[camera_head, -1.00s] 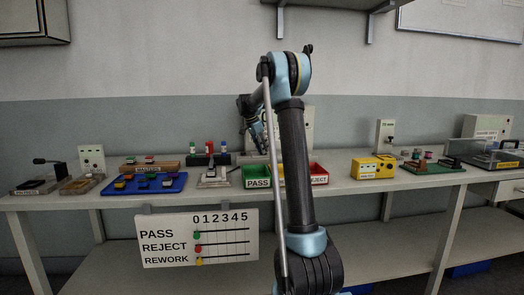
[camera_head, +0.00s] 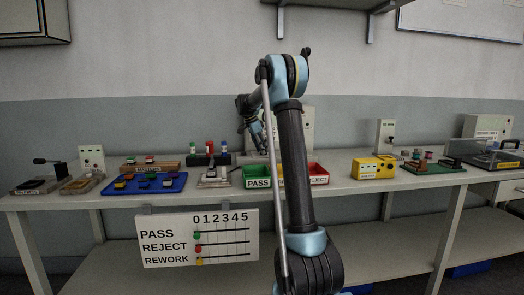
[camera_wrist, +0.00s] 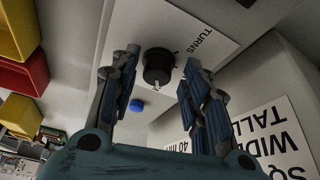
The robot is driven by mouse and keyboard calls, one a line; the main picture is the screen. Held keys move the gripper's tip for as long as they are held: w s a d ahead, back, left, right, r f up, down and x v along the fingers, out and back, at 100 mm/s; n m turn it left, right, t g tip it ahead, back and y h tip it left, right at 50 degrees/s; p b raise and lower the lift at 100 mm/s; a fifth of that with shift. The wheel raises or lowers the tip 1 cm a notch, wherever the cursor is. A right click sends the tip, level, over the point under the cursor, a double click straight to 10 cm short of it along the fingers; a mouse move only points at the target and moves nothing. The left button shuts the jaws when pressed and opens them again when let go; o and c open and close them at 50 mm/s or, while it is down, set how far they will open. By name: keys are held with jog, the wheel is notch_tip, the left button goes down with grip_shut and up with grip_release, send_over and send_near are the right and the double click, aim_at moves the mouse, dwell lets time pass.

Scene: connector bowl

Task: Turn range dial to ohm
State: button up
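In the wrist view a round black dial (camera_wrist: 158,66) with a light pointer mark sits on a pale panel (camera_wrist: 120,30) labelled "TURNS". The lettering appears upside down, and no ohm mark is readable. My gripper (camera_wrist: 161,60) is open and empty, with one blue-padded finger on each side of the dial. I see gaps between the fingers and the dial; how far the tips stand from the panel is unclear. In the head view my gripper (camera_head: 252,128) is at the back of the bench, partly hidden by my arm, before a pale upright box (camera_head: 307,125).
A blue button (camera_wrist: 138,105) is near the left finger. A "WIDE/TALL" sign (camera_wrist: 270,135) is at the right. On the bench are a green PASS bin (camera_head: 257,183), a red REJECT bin (camera_head: 319,181), a blue tray (camera_head: 118,190) and a yellow box (camera_head: 373,168).

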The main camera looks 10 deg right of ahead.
jog(key=shift+s+r, duration=0.1)
jog(key=v, duration=1.1)
jog(key=shift+a+r, duration=0.25)
jog(key=shift+r, duration=0.05)
